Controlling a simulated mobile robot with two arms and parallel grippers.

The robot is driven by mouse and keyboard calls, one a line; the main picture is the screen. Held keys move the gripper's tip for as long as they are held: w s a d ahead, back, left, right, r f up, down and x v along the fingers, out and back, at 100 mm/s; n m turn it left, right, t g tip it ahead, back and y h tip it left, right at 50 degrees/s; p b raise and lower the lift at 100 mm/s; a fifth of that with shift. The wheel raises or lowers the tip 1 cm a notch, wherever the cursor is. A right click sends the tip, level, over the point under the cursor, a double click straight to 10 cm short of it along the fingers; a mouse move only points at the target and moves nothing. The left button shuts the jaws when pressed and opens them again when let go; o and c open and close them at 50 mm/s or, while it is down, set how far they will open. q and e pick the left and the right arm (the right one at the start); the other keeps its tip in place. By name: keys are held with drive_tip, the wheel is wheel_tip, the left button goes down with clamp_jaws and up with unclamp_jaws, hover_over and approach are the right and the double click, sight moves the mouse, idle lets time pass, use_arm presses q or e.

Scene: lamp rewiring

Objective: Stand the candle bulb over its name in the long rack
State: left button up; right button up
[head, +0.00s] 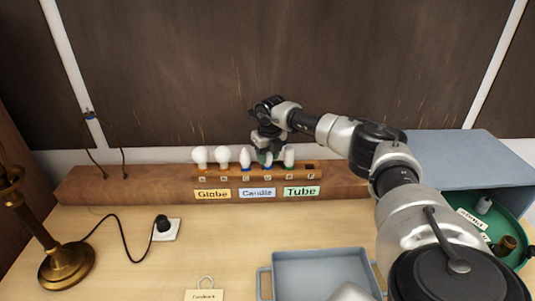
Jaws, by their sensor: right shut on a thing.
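My right gripper (266,151) reaches down to the rack and is shut on the candle bulb (268,160), which is upright at the right-hand place above the Candle card. The gripper hides much of this bulb, and I cannot tell whether its base is fully seated. Another candle bulb (245,158) stands just to its left. My left gripper is not in view.
Two globe bulbs (222,157) stand at the rack's left and a tube bulb (289,156) at its right; the far-right place is empty. A grey tray (320,262), green round tray (515,218), brass lamp (66,268) and plug socket (168,230) are on the table.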

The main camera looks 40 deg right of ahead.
drive_tip(key=shift+f, duration=0.2)
idle(0.7)
drive_tip(key=o, duration=1)
